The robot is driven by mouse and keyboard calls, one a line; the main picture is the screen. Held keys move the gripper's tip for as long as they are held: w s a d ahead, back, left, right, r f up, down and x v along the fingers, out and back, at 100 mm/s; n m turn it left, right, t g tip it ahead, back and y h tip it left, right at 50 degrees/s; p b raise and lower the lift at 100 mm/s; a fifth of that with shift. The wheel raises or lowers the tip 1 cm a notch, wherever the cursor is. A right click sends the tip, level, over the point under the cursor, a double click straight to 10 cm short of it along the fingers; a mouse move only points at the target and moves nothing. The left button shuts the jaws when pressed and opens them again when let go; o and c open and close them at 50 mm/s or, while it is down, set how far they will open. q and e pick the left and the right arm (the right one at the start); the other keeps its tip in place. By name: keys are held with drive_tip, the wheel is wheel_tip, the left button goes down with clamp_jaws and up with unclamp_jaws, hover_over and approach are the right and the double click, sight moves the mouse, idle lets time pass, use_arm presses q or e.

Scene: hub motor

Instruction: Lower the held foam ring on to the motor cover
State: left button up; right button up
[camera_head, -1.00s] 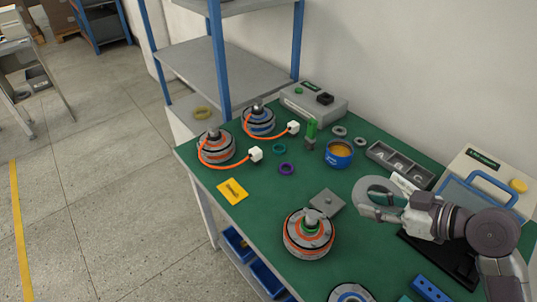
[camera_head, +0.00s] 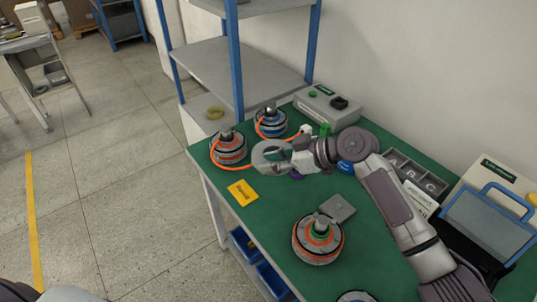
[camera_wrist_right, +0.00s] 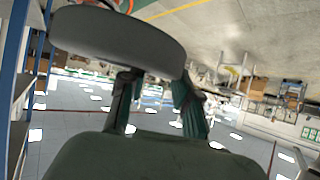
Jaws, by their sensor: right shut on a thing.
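My right gripper (camera_head: 289,158) is shut on the grey foam ring (camera_head: 257,156) and holds it at one side. The ring also shows large at the top of the right wrist view (camera_wrist_right: 120,38). In the head view it appears just right of an orange-banded motor (camera_head: 229,150) and below a blue-banded motor (camera_head: 271,124); its height above them is hard to judge. Another orange-banded motor (camera_head: 318,243) with a green collar stands nearer the front. I cannot tell which motor is meant. My left gripper is out of view.
A yellow card (camera_head: 242,192) and a grey plate (camera_head: 338,207) lie on the green bench (camera_head: 270,220). My right arm partly hides a blue tin (camera_head: 346,167) and a purple ring (camera_head: 297,177). A grey box (camera_head: 325,108) stands at the back, near blue shelf posts (camera_head: 235,70).

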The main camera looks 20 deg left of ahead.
use_arm(q)
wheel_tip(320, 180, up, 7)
drive_tip(key=p, duration=0.6)
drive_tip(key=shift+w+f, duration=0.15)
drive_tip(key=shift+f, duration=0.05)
use_arm(e)
drive_tip(key=s+d+f, duration=0.3)
drive_tip(key=s+d, duration=0.7)
drive_tip(key=d, duration=0.5)
drive_tip(key=shift+s, duration=0.4)
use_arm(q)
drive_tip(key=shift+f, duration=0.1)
use_arm(e)
drive_tip(key=shift+f, duration=0.1)
use_arm(q)
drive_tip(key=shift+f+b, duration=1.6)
drive_tip(key=shift+b, duration=0.2)
use_arm(e)
drive_tip(key=shift+f, duration=1.55)
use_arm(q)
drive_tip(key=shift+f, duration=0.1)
use_arm(e)
drive_tip(key=shift+f, duration=0.15)
drive_tip(key=shift+s+d+f+b, duration=0.1)
drive_tip(key=shift+d+f+b, duration=0.05)
drive_tip(key=shift+f+b, duration=1.3)
drive_tip(key=shift+f, duration=0.15)
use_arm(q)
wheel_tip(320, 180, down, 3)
